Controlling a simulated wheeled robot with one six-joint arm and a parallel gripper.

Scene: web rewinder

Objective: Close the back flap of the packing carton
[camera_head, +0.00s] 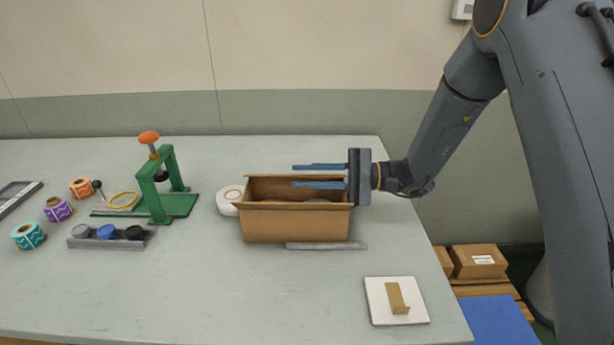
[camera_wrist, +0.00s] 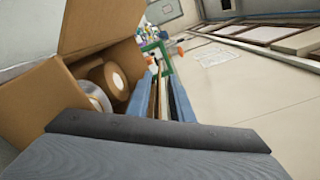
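The brown packing carton (camera_head: 295,222) stands open-topped on the table. Its back side (camera_head: 275,184) rises behind the opening; I cannot tell exactly where its back flap begins. My gripper (camera_head: 293,176) reaches in from the right with its two blue fingers apart, level over the carton's back edge. In the wrist view the carton (camera_wrist: 95,28) is on the left, with rolls (camera_wrist: 113,80) inside. There a thin brown edge (camera_wrist: 154,98) shows between the fingers; contact with it cannot be told. Nothing is visibly clamped.
A white tape roll (camera_head: 229,200) sits left of the carton, and a green press (camera_head: 160,190) stands farther left. A grey bar (camera_head: 326,246) lies in front. A white pad (camera_head: 378,303) bears a small brown piece (camera_head: 397,297). The front table is mostly clear.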

